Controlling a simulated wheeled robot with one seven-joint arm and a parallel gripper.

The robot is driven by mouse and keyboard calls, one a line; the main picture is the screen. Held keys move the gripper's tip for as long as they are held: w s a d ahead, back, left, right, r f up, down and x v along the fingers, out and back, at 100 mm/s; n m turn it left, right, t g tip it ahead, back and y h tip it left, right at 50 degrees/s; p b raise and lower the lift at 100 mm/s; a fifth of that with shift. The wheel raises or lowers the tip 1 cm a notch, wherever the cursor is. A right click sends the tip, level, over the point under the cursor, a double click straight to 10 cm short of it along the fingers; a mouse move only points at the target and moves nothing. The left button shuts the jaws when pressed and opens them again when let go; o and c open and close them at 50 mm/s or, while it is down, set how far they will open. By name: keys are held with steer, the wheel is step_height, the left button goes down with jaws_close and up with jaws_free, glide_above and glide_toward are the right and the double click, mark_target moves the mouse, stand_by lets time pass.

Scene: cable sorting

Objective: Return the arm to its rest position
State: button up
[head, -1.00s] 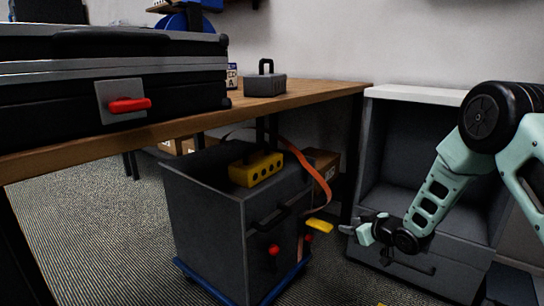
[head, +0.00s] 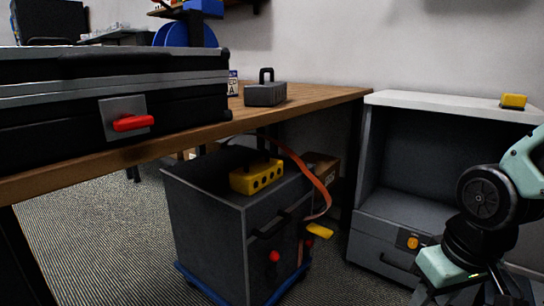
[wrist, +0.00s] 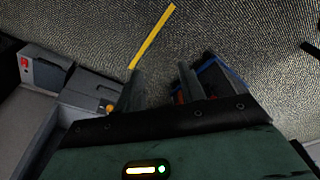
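My arm (head: 485,200) is folded at the right edge of the head view, in front of the open grey cabinet. The head view does not show my fingertips. In the wrist view my gripper (wrist: 162,82) has its two grey fingers apart, with only carpet visible between them. It is open and holds nothing that I can see.
A dark wheeled cart (head: 205,220) carries a yellow block with holes (head: 257,177); an orange cable (head: 318,185) hangs beside it. The grey cabinet (head: 367,160) has a yellow item (head: 513,101) on top. A black case (head: 60,95) lies on the wooden table (head: 315,100).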

steer(key=s+a+r+n+g+p, duration=0.2)
steer(key=s+a+r+n+p, duration=0.35)
steer(key=s+a+r, duration=0.45)
step_height(320, 180, up, 35)
steer(key=a+p, duration=0.1)
steer(key=p, duration=3.5)
steer(key=shift+s+f+p, duration=0.15)
steer(key=shift+s+p, duration=0.2)
steer(key=shift+a, duration=0.1)
